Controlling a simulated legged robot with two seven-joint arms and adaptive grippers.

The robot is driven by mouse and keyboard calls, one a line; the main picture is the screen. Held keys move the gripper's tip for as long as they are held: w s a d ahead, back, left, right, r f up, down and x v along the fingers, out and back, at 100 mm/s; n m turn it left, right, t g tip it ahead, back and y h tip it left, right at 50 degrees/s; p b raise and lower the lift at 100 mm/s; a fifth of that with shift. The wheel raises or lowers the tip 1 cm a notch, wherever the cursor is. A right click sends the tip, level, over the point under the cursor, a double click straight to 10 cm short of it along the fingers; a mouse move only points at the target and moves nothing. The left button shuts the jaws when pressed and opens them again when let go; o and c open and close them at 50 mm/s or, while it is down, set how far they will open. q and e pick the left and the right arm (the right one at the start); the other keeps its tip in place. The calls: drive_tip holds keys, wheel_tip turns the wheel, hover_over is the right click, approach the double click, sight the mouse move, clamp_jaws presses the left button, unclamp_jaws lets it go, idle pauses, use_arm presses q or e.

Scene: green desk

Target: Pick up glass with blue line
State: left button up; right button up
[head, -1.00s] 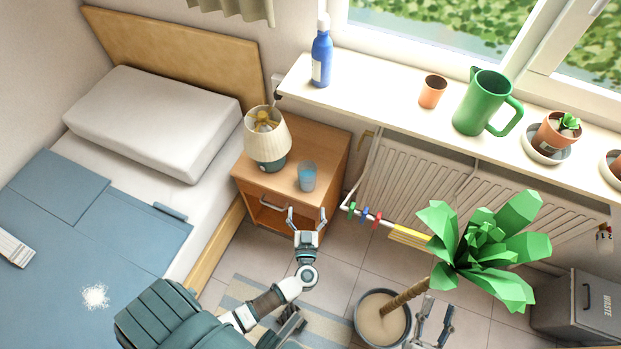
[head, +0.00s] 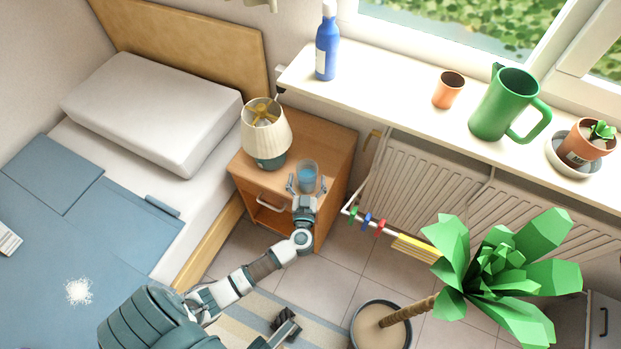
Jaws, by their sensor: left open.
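The glass with the blue line (head: 307,173) stands upright near the front edge of the wooden nightstand (head: 327,147), beside a lamp. It is clear with a blue band. My left gripper (head: 306,186) is open at the nightstand's front edge, with its fingers on either side of the glass's lower part. I cannot tell whether the fingers touch it. My right gripper is not in view.
A lamp (head: 266,133) with a cream shade stands left of the glass. The bed (head: 160,205) lies to the left. A windowsill (head: 400,97) with a blue bottle (head: 327,48), an orange cup (head: 448,90) and a green jug (head: 506,105) is behind. A potted plant (head: 500,262) stands at right.

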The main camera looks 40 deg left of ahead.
use_arm(q)
drive_tip(key=shift+r, duration=0.15)
drive_tip(key=c, duration=1.5)
drive_tip(key=shift+c, duration=0.3)
drive_tip(key=shift+r, duration=0.1)
